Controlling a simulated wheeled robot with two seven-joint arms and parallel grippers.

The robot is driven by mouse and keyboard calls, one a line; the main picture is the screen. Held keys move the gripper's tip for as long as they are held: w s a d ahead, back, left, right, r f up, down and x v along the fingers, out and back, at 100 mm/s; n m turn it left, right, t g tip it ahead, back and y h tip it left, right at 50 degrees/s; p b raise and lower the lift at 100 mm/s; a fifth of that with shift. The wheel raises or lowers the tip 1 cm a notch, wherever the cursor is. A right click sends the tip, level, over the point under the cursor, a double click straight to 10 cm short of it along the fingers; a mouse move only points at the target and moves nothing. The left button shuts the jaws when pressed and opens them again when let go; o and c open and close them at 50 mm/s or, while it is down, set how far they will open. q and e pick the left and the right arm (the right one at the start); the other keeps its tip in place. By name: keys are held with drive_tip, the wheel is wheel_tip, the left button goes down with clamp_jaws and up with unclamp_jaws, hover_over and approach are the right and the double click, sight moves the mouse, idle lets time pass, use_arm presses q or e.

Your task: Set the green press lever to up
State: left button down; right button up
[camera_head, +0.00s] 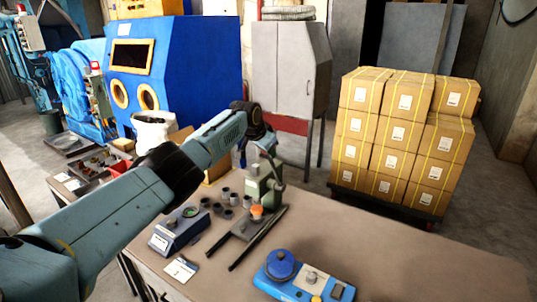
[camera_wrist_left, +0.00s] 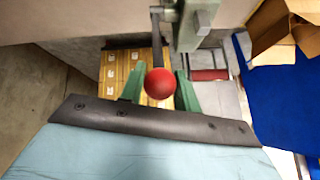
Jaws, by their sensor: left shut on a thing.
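The green press (camera_head: 264,186) stands on the workbench, and part of its head shows at the top of the wrist view (camera_wrist_left: 188,32). Its lever is a thin dark rod (camera_wrist_left: 157,45) ending in a red ball knob (camera_wrist_left: 160,84). My left gripper (camera_wrist_left: 161,92) has its two green fingers on either side of the knob, shut on it. In the head view, my left gripper (camera_head: 268,148) is at the top of the press and hides the lever, so its exact angle is unclear. My right gripper is not in view.
Several small grey cups (camera_head: 227,193) and a blue-grey scale (camera_head: 180,230) are left of the press. A blue device (camera_head: 300,279) lies at the bench front. The bench (camera_head: 410,255) is clear at right. Stacked cartons (camera_head: 400,135) stand behind.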

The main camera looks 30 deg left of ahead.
use_arm(q)
drive_tip(key=shift+w+r, duration=0.15)
drive_tip(key=shift+w, duration=0.15)
drive_tip(key=shift+r, duration=0.2)
drive_tip(key=c, duration=1.4)
unclamp_jaws()
drive_tip(key=shift+w, duration=0.1)
drive_tip(key=shift+c, duration=0.2)
drive_tip(key=o, duration=0.4)
drive_tip(key=shift+w, duration=0.1)
